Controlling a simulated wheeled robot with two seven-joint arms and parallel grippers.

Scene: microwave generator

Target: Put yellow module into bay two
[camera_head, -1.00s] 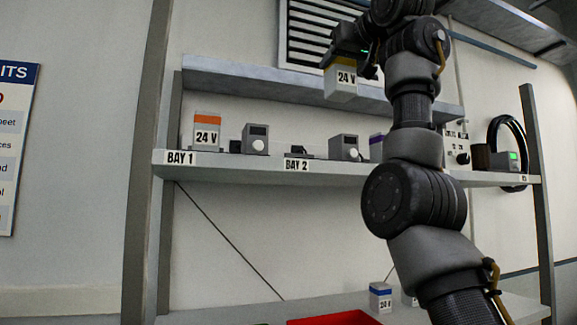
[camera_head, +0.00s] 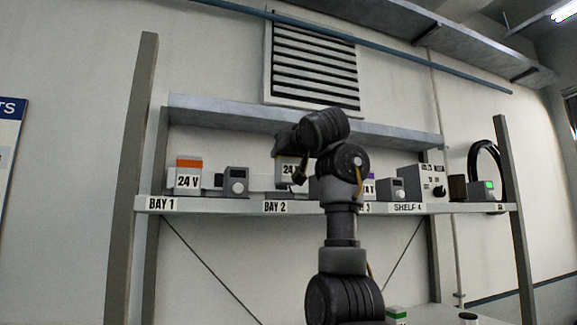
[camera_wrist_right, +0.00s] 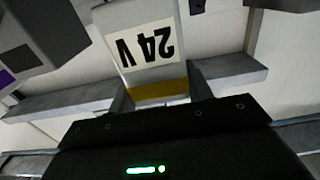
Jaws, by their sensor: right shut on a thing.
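The yellow module is a pale block with a 24 V label and a yellow band. In the head view the yellow module (camera_head: 290,172) hangs at the BAY 2 place, above the bay label (camera_head: 275,207) and under the upper shelf. My right gripper (camera_head: 291,155) is shut on its top end, partly hidden by my wrist. In the right wrist view the module (camera_wrist_right: 146,45) extends away from my right gripper (camera_wrist_right: 158,102), its yellow band by the fingers. I cannot tell whether its base touches the shelf. My left gripper is out of view.
An orange-topped module (camera_head: 189,174) stands in BAY 1. A grey dial box (camera_head: 236,182) stands between it and BAY 2. Another dial box (camera_head: 391,189) and a larger panel box (camera_head: 423,181) are at the right. The upper shelf (camera_head: 230,112) hangs above the bays.

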